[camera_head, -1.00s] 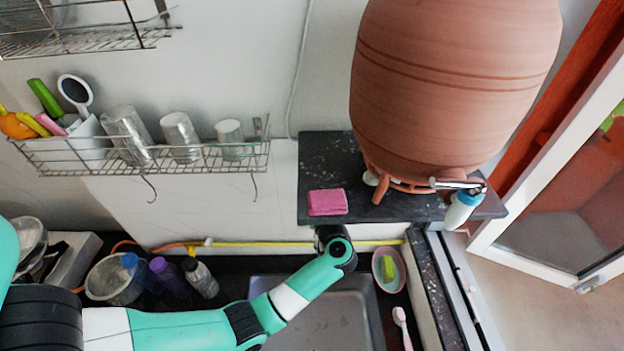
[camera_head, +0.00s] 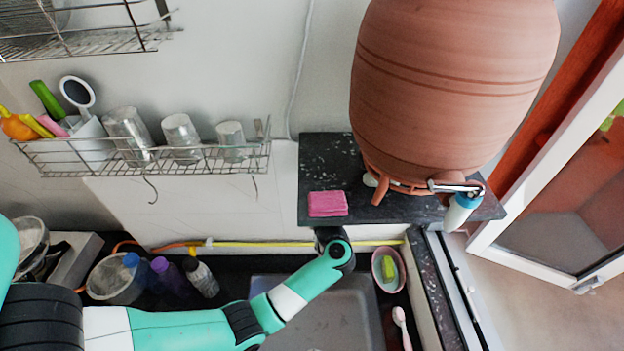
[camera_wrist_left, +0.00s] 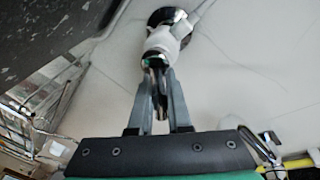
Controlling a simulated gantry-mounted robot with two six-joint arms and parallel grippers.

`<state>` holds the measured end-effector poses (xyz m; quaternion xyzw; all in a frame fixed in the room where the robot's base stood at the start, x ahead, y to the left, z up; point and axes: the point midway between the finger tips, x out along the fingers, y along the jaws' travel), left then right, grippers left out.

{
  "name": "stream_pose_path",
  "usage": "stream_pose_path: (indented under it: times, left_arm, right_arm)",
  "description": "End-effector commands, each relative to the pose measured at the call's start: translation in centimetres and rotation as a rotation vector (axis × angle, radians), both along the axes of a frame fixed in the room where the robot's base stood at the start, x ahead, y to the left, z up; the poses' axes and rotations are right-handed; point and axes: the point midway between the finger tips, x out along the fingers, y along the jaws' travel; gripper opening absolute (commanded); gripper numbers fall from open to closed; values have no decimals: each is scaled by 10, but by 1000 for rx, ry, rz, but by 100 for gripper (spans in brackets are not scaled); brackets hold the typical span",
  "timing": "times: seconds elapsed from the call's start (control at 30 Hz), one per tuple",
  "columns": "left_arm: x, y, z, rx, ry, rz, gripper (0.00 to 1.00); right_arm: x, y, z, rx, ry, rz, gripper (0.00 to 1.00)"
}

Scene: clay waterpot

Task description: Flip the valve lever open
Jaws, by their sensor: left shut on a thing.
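In the left wrist view, a white valve body (camera_wrist_left: 170,38) with a dark round base is on the pale wall. Its metal lever (camera_wrist_left: 155,62) points down towards my left gripper (camera_wrist_left: 160,85). The two grey fingers are close together, shut on the lever's end. In the head view my left wrist (camera_head: 331,239) is at the front edge of the dark shelf, and the fingers and valve are hidden there. My right gripper is not in view.
A large clay pot (camera_head: 450,90) stands on the dark shelf (camera_head: 325,160) beside a pink sponge (camera_head: 327,203). A sink (camera_head: 335,315) lies below. A yellow hose (camera_head: 280,244) runs along the wall. A wire rack (camera_head: 225,165) with metal cups hangs at left.

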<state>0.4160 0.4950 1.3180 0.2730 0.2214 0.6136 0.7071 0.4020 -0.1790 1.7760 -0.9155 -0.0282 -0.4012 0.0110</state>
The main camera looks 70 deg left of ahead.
Motion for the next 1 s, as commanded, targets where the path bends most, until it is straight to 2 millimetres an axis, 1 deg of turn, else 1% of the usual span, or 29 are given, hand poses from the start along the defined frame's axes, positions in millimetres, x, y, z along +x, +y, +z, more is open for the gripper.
stream_pose_path:
  times: [0.03,0.27,0.6,0.8,1.0]
  left_arm:
    - [-1,0,3,10,24,0,0]
    - [-5,2,11,79,191,1,0]
    - [-9,3,23,200,486,-2,0]
    - [-9,4,29,261,632,0,0]
    - [-9,4,32,303,735,-1,0]
  right_arm:
    - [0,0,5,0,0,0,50]
    - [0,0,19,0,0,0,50]
    - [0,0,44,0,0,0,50]
    - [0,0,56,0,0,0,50]
    - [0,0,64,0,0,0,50]
